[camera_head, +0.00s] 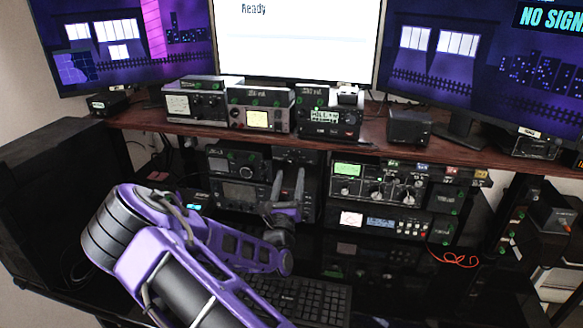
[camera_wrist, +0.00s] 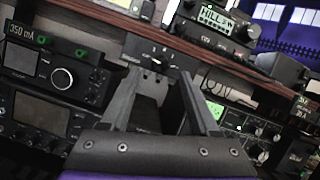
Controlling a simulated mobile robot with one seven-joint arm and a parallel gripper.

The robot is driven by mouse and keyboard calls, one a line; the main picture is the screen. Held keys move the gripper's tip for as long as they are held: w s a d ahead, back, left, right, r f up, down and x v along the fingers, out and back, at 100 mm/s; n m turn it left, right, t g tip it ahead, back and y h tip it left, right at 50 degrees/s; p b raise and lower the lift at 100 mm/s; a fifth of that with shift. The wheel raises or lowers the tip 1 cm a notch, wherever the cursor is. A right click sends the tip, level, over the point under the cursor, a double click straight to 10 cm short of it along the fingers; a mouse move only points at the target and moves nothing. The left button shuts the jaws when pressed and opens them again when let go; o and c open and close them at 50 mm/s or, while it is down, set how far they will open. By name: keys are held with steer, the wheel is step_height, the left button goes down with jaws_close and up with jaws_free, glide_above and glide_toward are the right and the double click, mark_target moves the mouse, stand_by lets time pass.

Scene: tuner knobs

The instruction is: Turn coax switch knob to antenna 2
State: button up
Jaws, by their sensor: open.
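A black box that looks like the coax switch (camera_wrist: 148,47) hangs under the wooden shelf, with small pale marks on its face. In the head view the switch box (camera_head: 296,157) shows just behind my fingertips. Its knob (camera_wrist: 158,61) seems to lie between my fingertips in the wrist view, small and dark; I cannot tell which antenna it points to. My gripper (camera_wrist: 160,74) is open, fingers either side of the knob's place and pointing at the box. In the head view my gripper (camera_head: 288,175) is upright in front of the box. Contact with the knob cannot be told.
Radios (camera_head: 238,180) stand left of the switch, and a tuner with several knobs (camera_head: 378,185) stands to the right. The wooden shelf (camera_head: 385,143) with more radios runs above. A keyboard (camera_head: 300,298) lies on the dark desk below. A red cable (camera_head: 455,259) lies at right.

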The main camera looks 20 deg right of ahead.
mark_target(292, 163)
steer(key=shift+x, duration=1.9)
jaws_close()
